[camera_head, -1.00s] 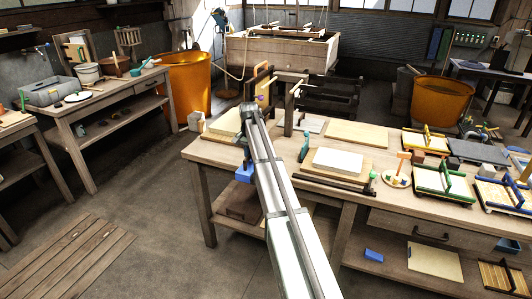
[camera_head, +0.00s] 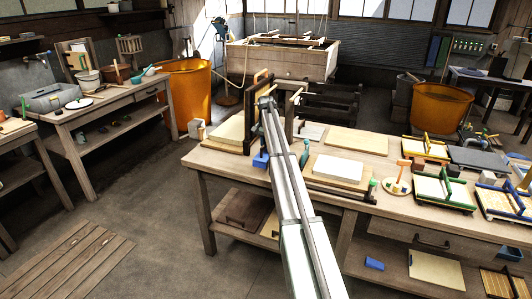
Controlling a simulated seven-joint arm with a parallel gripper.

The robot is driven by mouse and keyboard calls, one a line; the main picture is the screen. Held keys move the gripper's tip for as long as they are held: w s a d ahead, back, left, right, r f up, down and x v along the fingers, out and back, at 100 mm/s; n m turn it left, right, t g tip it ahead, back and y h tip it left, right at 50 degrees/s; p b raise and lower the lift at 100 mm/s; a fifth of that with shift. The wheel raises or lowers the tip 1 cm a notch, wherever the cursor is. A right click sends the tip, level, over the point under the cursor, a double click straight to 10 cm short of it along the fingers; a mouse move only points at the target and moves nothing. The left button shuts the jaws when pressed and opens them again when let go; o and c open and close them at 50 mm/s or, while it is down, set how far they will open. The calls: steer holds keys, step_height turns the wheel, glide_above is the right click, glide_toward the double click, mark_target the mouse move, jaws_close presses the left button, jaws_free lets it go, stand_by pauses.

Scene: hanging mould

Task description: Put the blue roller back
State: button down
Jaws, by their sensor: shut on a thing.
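My arm reaches up from the bottom of the head view, and its raised joint stands before the press frame. The arm hides most of my gripper, including its fingertips. A blue block-like piece, which I take for the blue roller (camera_head: 261,160), shows just left of the arm, at the front edge of the bench near its left part. It moves with the arm, so my gripper appears shut on it. Its far side and the fingers' hold on it are hidden. I cannot tell whether it touches the bench.
The workbench (camera_head: 226,166) holds a dark upright frame (camera_head: 249,125), a white slab (camera_head: 338,169) on a board and a teal upright object (camera_head: 304,153) right of the arm. Green, yellow and blue-edged moulds (camera_head: 443,189) crowd the right. A blue block (camera_head: 373,263) lies on the lower shelf.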

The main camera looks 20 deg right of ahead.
mark_target(266, 154)
steer(key=shift+f, duration=1.7)
steer(key=shift+f, duration=0.35)
steer(key=shift+s+f, duration=0.1)
steer(key=shift+f, duration=0.2)
steer(key=c, duration=1.1)
jaws_free()
step_height(266, 154, up, 13)
steer(key=shift+r, duration=0.15)
